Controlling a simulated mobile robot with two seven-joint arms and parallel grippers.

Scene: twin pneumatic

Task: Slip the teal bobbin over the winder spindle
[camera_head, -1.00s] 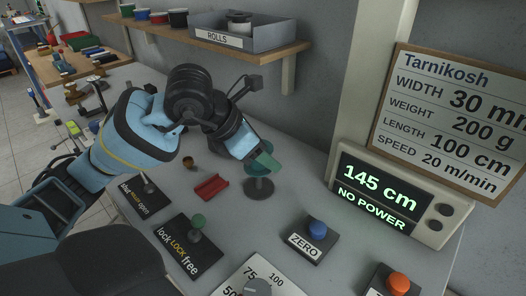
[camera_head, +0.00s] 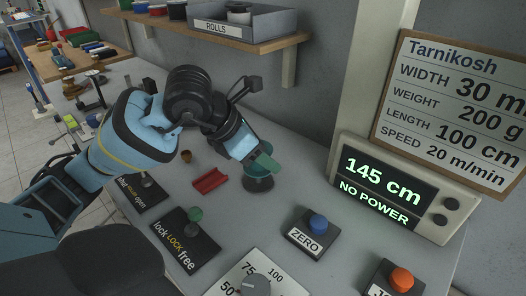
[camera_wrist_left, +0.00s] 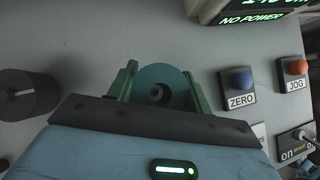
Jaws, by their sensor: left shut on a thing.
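The teal bobbin (camera_head: 252,171) is in my left gripper (camera_head: 264,162), at the winder, right of the red block. In the left wrist view the bobbin (camera_wrist_left: 172,78) lies face-on between the two green fingers, which are shut on it. A grey round end shows inside its centre hole. The winder's dark round base (camera_head: 259,185) is directly below the bobbin, with only a small gap visible. The spindle is mostly hidden by the bobbin and fingers, so how far the bobbin sits over it I cannot tell. My right gripper is not in view.
A red block (camera_head: 210,180) lies left of the winder. The lock lever plate (camera_head: 186,240), blue ZERO button (camera_head: 318,222) and orange button (camera_head: 401,279) stand nearer. The display (camera_head: 392,190) reads 145 cm, NO POWER. A shelf (camera_head: 268,48) is behind.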

